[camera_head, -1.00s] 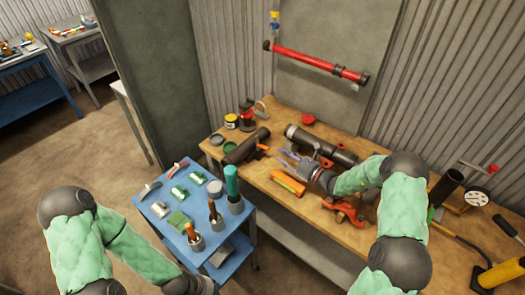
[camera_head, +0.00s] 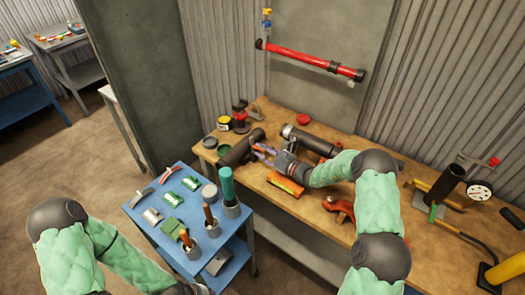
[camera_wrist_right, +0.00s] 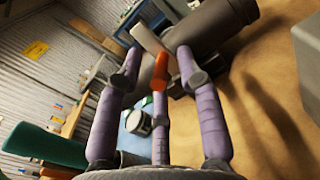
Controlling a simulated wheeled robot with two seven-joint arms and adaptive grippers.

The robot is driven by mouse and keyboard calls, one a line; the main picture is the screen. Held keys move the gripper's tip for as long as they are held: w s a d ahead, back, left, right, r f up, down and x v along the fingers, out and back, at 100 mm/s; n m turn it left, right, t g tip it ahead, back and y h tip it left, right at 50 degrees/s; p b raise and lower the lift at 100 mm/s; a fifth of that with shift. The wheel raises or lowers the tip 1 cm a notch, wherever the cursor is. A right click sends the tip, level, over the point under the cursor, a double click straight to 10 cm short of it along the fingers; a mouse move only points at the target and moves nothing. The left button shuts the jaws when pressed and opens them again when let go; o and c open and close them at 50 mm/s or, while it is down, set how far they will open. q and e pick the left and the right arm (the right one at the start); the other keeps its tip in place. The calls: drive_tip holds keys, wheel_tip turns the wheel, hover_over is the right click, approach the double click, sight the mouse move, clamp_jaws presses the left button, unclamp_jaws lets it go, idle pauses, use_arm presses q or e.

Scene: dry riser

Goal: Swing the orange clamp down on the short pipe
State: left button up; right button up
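The short pipe (camera_head: 238,149) is a dark cylinder lying at the left end of the wooden bench; it also shows at the top of the right wrist view (camera_wrist_right: 215,25). The orange clamp (camera_wrist_right: 160,71) shows as a small orange piece beside the pipe, between my right fingers in the wrist view. A pale flat bar (camera_wrist_right: 146,38) lies just beyond it. My right gripper (camera_head: 265,151) has its purple fingers spread, at the pipe's right side. I cannot see firm contact with the clamp.
A longer dark pipe (camera_head: 312,141) lies right of the gripper. An orange box-like tool (camera_head: 285,184) and a red tool (camera_head: 340,207) lie in front. The blue cart (camera_head: 150,233) with tools and cups stands close to the bench's left front.

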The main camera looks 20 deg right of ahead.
drive_tip(key=shift+w+a, duration=0.15)
drive_tip(key=shift+w, duration=0.05)
drive_tip(key=shift+c, duration=0.3)
clamp_jaws()
drive_tip(key=shift+r, duration=0.1)
